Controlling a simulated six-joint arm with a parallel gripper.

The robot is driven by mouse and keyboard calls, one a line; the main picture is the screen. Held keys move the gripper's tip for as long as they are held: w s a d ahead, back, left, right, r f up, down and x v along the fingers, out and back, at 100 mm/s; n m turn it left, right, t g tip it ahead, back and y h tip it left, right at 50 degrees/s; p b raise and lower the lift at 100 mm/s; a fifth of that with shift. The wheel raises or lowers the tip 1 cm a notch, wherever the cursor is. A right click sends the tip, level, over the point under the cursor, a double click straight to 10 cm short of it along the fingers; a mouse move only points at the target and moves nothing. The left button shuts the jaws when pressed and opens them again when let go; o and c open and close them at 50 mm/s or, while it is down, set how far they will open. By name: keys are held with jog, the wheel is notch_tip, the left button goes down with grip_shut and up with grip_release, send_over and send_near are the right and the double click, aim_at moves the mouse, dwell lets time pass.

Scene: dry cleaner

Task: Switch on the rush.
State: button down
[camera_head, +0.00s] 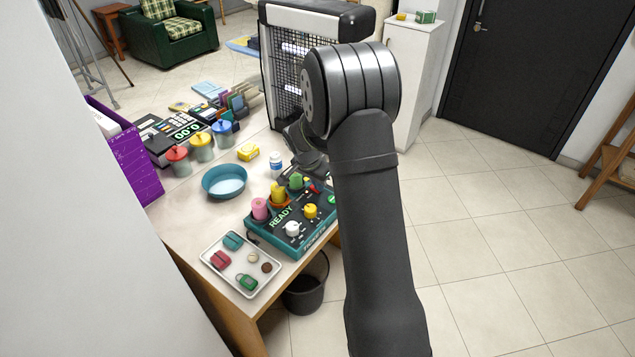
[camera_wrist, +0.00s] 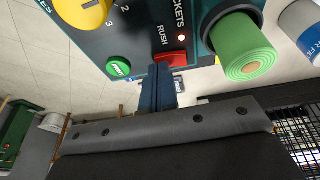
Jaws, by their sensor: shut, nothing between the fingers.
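The ticket machine (camera_head: 262,242) is a teal box with a dark top at the counter's near right, marked READY and TICKETS. In the wrist view its RUSH switch (camera_wrist: 171,59) is a red rocker below the RUSH label. A small light (camera_wrist: 182,38) beside the label shows a pale centre with a red glow. My gripper (camera_wrist: 162,70) is shut and empty, its tips right at the red rocker; I cannot tell whether they touch. A green PRINT button (camera_wrist: 118,67) lies left of the tips. In the head view my arm hides most of the gripper.
A green paper roll (camera_wrist: 236,45) stands right of the switch, and a yellow dial (camera_wrist: 84,12) is at upper left. A blue bowl (camera_head: 224,182) and a white tray (camera_head: 221,271) with small items sit on the counter.

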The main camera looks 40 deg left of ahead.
aim_at(315, 190)
jog(key=shift+f, duration=0.1)
jog(key=shift+a+r, duration=0.2)
jog(key=shift+a, duration=0.55)
jog(key=r, duration=0.4)
jog(key=shift+d+r, duration=0.25)
jog(key=shift+r, duration=0.05)
jog(key=d+v, duration=0.2)
jog(key=v, duration=0.7)
jog(key=shift+s, duration=0.1)
